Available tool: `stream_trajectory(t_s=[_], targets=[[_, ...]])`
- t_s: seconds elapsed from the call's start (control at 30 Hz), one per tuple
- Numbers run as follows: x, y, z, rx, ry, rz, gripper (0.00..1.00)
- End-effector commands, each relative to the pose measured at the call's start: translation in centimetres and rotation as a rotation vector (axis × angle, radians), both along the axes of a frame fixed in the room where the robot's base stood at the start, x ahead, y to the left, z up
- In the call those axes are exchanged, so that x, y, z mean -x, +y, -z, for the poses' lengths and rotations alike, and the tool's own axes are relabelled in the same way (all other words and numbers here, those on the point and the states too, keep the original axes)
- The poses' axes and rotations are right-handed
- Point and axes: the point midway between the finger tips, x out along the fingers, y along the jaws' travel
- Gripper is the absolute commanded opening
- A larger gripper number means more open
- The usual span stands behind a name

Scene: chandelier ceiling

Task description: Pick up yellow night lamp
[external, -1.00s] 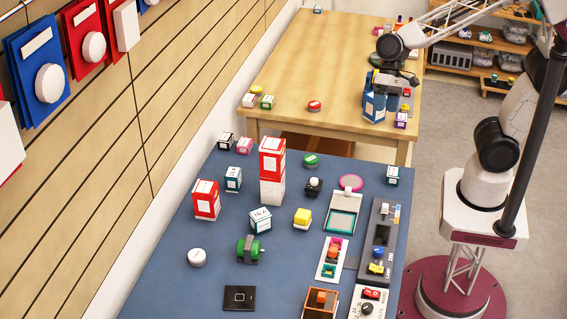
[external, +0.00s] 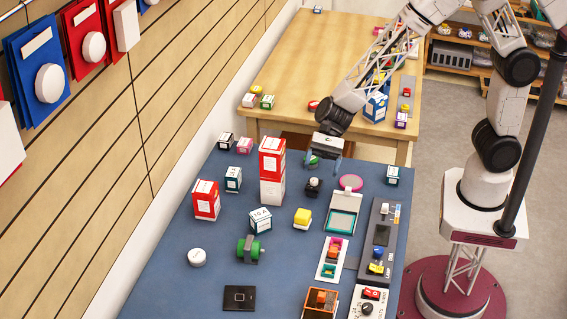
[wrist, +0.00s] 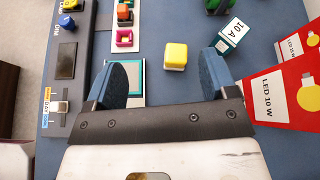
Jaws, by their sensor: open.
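The yellow night lamp (external: 302,217) is a small yellow block with a white base, standing on the blue-grey table near its middle. In the wrist view the yellow night lamp (wrist: 175,56) lies ahead of and between my fingers, clear of both. My gripper (external: 325,160) is open and empty, above the far part of the table, farther back than the lamp. In the wrist view my gripper (wrist: 166,80) shows two blue fingers spread wide.
Red and white boxes (external: 271,160) are stacked left of my gripper. A white box marked 10 A (external: 260,220) stands left of the lamp. A teal-framed pad (external: 343,222) and a switch panel (external: 380,240) lie to its right. A green-wheeled item (external: 248,250) is nearer.

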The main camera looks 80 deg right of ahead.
Motion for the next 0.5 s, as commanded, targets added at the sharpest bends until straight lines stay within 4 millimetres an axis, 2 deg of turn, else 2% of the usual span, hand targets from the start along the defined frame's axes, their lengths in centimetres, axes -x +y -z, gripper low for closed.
stream_trajectory(t_s=[0.03, 0.2, 0.3, 0.5], targets=[[-0.6, 0.9, 1.1, -0.017, 0.036, 0.026, 0.79], [-2.2, 2.9, 3.4, -0.065, 0.121, 0.109, 0.79], [-2.7, 3.5, 4.2, -0.081, 0.150, 0.137, 0.79], [-3.0, 3.9, 4.6, -0.091, 0.167, 0.155, 0.79]])
